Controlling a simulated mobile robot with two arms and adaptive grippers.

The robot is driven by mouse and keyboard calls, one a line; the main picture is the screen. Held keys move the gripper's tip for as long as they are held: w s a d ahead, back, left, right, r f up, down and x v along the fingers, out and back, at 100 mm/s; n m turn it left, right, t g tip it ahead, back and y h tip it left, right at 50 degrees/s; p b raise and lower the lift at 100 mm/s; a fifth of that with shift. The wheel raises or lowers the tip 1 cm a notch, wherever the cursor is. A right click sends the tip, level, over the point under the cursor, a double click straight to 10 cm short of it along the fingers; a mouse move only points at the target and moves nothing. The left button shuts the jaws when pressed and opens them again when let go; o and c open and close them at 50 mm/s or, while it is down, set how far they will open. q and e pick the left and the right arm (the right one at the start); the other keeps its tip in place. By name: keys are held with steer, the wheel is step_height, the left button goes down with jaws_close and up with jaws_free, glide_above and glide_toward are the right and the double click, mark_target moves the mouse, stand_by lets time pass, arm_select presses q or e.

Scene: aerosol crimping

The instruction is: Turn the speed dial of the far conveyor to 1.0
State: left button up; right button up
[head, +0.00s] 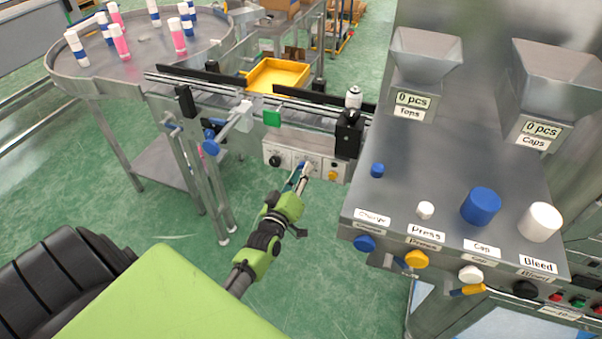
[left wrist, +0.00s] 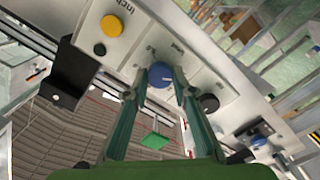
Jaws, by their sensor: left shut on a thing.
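The far conveyor's control box (head: 284,146) hangs below the belt. My left gripper (head: 302,172) reaches it from below in the head view. In the left wrist view its two long fingers (left wrist: 163,88) are closed on the sides of a round blue dial (left wrist: 160,72), with a pale pointer line on its face. The dial sits on the pale panel, between a yellow button (left wrist: 99,49) and a black knob (left wrist: 209,103). The small label by the dial is too small to read with certainty, so its setting cannot be told. My right gripper is not in view.
A round table (head: 140,58) with several pink, white and blue cans stands back left. A yellow tray (head: 277,75) lies behind the conveyor (head: 222,90). A crimping bench (head: 400,185) with hoppers and knobs fills the right. Green floor is open below the box.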

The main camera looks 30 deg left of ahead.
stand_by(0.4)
arm_select(q)
steer(key=o, duration=1.1)
steer(key=v, duration=1.2)
